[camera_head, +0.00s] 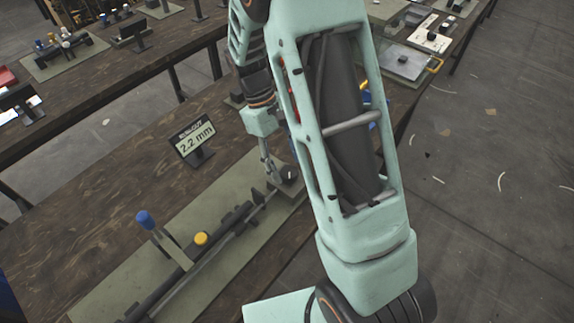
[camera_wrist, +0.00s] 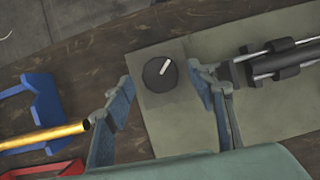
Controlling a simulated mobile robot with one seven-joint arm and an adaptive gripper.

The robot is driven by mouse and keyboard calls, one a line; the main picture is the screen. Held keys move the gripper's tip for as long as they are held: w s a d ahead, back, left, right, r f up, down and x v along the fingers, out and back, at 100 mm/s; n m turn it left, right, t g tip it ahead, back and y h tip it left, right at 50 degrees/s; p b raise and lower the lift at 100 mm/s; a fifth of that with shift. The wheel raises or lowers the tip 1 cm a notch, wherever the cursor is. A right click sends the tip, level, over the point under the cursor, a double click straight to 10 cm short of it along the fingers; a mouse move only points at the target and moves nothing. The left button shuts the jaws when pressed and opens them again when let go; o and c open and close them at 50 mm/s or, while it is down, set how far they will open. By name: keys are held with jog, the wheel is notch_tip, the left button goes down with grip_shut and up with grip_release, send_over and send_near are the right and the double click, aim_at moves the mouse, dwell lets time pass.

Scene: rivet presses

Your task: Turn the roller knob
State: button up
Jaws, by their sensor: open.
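The roller knob (camera_wrist: 160,74) is a round black dial with a white pointer line, set on a grey-green block on a green mat in the wrist view. It also shows in the head view as a dark round shape (camera_head: 289,174) at the far end of the press. My gripper (camera_wrist: 165,88) is open, with one finger left of the knob and the other right of it. No contact with the knob is visible. In the head view my gripper (camera_head: 271,172) hangs by the knob, and my arm covers part of the area to the right.
The press (camera_head: 195,262) has a blue-tipped lever (camera_head: 145,220) and a yellow knob (camera_head: 201,239). A sign reading 2.2 mm (camera_head: 193,138) stands behind it. In the wrist view, a gold rod (camera_wrist: 45,136) lies on blue (camera_wrist: 42,98) and red (camera_wrist: 45,170) holders to the left.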

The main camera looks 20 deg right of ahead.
jog(key=v, duration=1.1)
